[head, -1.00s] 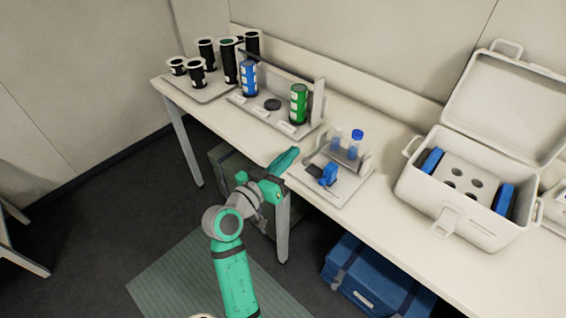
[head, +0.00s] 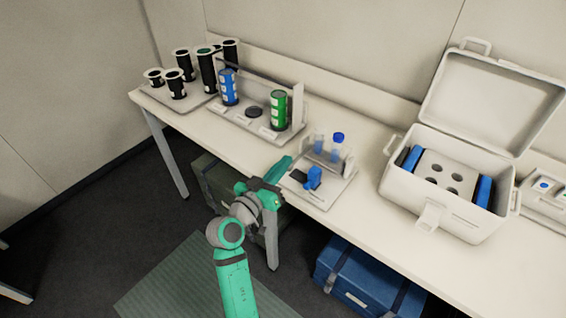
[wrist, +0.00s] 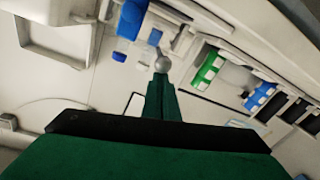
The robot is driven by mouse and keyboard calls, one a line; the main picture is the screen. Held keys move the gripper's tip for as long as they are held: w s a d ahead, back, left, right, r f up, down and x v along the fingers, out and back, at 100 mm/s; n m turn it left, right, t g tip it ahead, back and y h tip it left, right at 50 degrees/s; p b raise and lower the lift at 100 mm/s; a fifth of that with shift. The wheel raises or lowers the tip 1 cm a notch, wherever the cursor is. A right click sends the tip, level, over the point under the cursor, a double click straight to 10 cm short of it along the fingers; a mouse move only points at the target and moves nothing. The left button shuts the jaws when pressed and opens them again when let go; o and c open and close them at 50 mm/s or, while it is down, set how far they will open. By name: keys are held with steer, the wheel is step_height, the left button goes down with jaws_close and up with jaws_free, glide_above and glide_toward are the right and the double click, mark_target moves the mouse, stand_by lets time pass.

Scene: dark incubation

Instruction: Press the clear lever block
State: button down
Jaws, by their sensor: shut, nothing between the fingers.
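The lever block appears to be the small blue block (head: 314,178) on a pale base plate (head: 318,198) near the table's front edge. It also shows at the top of the wrist view (wrist: 130,20). My gripper (head: 284,166) is shut and empty, with its green fingers just left of the plate in the head view.
Clear vials, one with a blue cap (head: 338,138), stand behind the block. A rack with a blue can (head: 229,87) and a green can (head: 278,110) is to the left. An open white case (head: 440,220) is to the right. A blue case (head: 362,280) is under the table.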

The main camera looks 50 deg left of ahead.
steer(key=shift+f, duration=0.1)
steer(key=f, duration=0.6)
steer(key=shift+s+d, duration=0.1)
steer(key=shift+s, duration=0.25)
steer(key=shift+d+f, duration=0.1)
steer(key=shift+f, duration=0.15)
steer(key=shift+a+r, duration=0.2)
steer(key=shift+r, duration=0.35)
steer(key=r, duration=0.2)
steer(key=a+r, duration=0.1)
steer(key=r, duration=0.1)
steer(key=shift+s+a, duration=0.1)
steer(key=shift+s, duration=0.05)
steer(key=s+d+f, duration=0.2)
steer(key=s, duration=0.7)
steer(key=shift+d+f, duration=0.2)
steer(key=shift+s, duration=0.1)
